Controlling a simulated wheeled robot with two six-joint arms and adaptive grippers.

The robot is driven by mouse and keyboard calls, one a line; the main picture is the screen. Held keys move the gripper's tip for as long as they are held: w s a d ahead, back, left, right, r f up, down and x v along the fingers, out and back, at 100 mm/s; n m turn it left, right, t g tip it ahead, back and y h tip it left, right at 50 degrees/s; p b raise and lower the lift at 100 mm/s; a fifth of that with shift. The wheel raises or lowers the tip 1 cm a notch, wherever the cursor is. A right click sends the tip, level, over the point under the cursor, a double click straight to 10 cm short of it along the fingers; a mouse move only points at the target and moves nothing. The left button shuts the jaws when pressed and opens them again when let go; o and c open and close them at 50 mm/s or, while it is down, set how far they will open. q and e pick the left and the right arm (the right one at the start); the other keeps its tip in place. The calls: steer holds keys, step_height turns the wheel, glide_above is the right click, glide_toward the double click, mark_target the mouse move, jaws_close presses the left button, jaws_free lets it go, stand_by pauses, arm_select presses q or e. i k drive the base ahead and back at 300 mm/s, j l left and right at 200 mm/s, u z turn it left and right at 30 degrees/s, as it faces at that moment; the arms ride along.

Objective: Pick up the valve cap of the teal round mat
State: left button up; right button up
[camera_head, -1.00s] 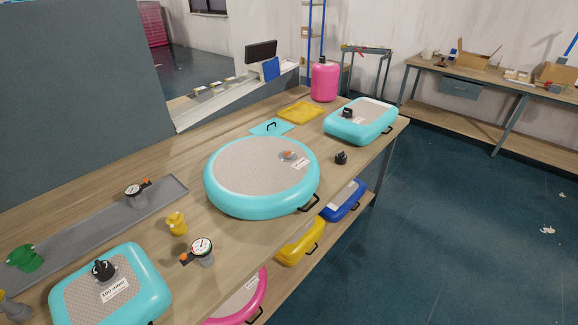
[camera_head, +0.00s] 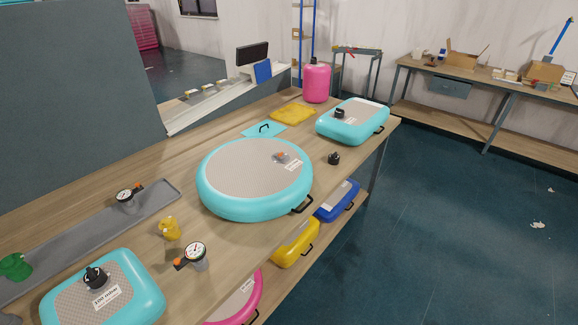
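The teal round mat (camera_head: 240,170) lies on the wooden workbench in the middle of the head view, with a grey top and a black handle on its near right rim. An open-looking valve (camera_head: 281,157) with an orange part sits on its top, near a white label. A small black cap (camera_head: 334,158) lies on the bench just right of the mat, apart from it. I cannot tell for certain that it belongs to this mat. Neither of my grippers is in view.
Teal rectangular mats lie at the back right (camera_head: 352,121) and front left (camera_head: 105,290), each with a black cap. A gauge (camera_head: 195,254) and a yellow fitting (camera_head: 169,228) stand in front. A grey tray (camera_head: 80,245) lies left. The lower shelf holds more mats.

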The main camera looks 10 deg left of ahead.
mark_target(334, 159)
steer(key=i+l+u, duration=0.1)
steer(key=u, duration=0.3)
steer(key=i+l+u, duration=0.1)
steer(key=u, duration=0.3)
steer(key=l+u, duration=0.15)
steer(key=u, duration=0.3)
steer(key=i+l+u, duration=0.25)
steer(key=l, duration=0.7)
steer(key=i+l+u, duration=0.25)
steer(key=l, duration=0.7)
steer(key=l+u, duration=0.25)
steer(key=l, duration=1.25)
